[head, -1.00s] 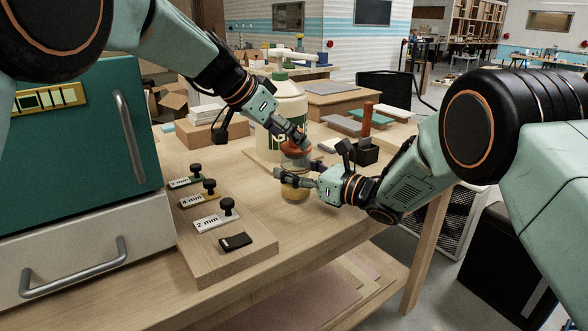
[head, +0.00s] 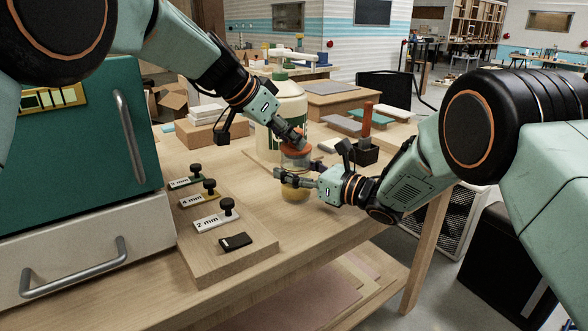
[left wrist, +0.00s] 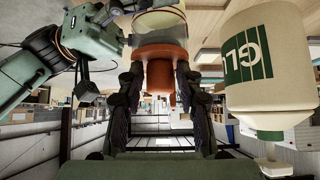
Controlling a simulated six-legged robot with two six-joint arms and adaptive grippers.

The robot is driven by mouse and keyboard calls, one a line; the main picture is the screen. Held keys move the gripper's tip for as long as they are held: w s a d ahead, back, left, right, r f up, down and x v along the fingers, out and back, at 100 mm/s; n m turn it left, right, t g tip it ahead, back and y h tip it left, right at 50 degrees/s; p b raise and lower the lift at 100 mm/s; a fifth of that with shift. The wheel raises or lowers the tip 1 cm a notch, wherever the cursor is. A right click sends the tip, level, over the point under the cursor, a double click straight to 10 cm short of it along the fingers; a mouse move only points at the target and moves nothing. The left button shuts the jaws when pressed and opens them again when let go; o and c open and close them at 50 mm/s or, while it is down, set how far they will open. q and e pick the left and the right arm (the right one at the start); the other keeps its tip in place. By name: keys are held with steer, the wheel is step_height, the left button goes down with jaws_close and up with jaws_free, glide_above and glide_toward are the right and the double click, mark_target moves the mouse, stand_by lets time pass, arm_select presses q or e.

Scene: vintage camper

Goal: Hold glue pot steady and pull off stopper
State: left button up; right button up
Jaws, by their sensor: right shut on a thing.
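The glue pot (head: 294,194) is a small glass pot with amber contents, standing on the workbench. Its orange stopper (head: 296,149) is on top; in the left wrist view, which looks upside down, the stopper (left wrist: 160,52) sits against the pot (left wrist: 158,20). My right gripper (head: 283,180) is shut on the pot's body from the right, hiding its middle. My left gripper (head: 297,138) is over the stopper from above.
A large cream glue bottle (head: 290,100) stands just behind the pot. A wooden board (head: 225,250) with several black-knobbed stamps lies to the left, near a green cabinet (head: 75,160). A black holder with a red-handled tool (head: 367,125) is behind right.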

mark_target(297, 129)
arm_select(q)
steer(key=shift+f, duration=0.1)
jaws_close()
steer(key=shift+r, duration=0.3)
stand_by(0.4)
steer(key=shift+r, duration=1.4)
steer(key=shift+r, duration=0.1)
steer(key=shift+r, duration=1.85)
arm_select(e)
steer(key=o, duration=1.4)
steer(key=shift+c, duration=0.2)
steer(key=shift+d, duration=0.1)
